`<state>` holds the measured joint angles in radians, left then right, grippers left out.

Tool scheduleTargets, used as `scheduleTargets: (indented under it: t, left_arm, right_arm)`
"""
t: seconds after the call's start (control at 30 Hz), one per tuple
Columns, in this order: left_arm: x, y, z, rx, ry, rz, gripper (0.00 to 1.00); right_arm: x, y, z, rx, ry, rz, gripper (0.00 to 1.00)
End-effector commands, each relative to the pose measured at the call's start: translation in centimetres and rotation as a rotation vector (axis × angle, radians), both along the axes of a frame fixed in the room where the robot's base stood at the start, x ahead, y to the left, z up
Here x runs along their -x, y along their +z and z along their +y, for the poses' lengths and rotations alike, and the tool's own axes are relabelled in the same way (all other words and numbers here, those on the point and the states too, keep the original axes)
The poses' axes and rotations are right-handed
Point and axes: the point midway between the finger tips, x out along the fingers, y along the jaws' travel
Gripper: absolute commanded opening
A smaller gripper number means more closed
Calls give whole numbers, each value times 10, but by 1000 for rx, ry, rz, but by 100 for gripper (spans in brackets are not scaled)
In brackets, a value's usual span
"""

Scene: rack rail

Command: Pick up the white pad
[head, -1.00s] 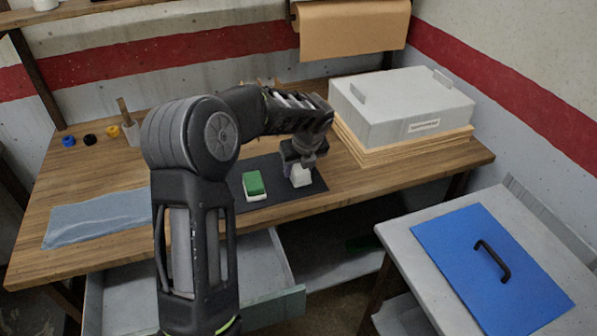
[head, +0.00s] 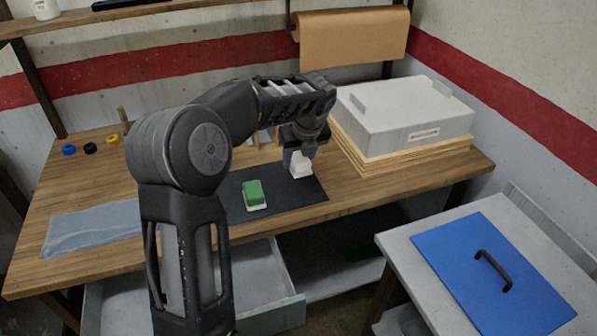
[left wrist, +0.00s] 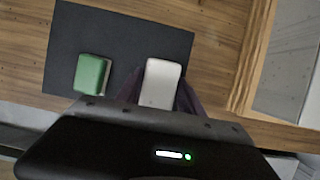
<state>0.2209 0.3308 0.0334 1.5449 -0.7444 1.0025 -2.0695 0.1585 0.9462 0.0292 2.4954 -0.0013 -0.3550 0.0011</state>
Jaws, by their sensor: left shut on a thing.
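The white pad (head: 300,166) is a small white block held at the tips of my left gripper (head: 298,157), over the right part of the dark mat (head: 285,197). In the left wrist view the pad (left wrist: 161,83) shows between the dark fingers. My left gripper is shut on it. The pad seems to be a little above the mat; the exact gap is hard to tell. My right gripper is not in view.
A green block with a white base (head: 254,194) sits on the mat to the left of the pad. A grey case (head: 405,115) on wooden boards stands to the right. A blue panel with a black handle (head: 470,255) lies on the side table. A drawer (head: 262,285) below stands open.

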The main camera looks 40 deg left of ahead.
Motion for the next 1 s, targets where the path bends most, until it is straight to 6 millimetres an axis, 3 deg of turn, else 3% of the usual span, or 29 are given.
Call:
scheduleTargets:
  t: [0.1, 0.27, 1.0]
  left_arm:
    - [-1, 21, 0, 0, 0, -3, 4]
    - [0, 34, 0, 0, -1, 0, 4]
    - [0, 32, -5, 1, 12, 1, 4]
  right_arm:
    - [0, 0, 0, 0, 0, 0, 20]
    - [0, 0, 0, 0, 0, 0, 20]
    - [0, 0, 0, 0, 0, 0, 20]
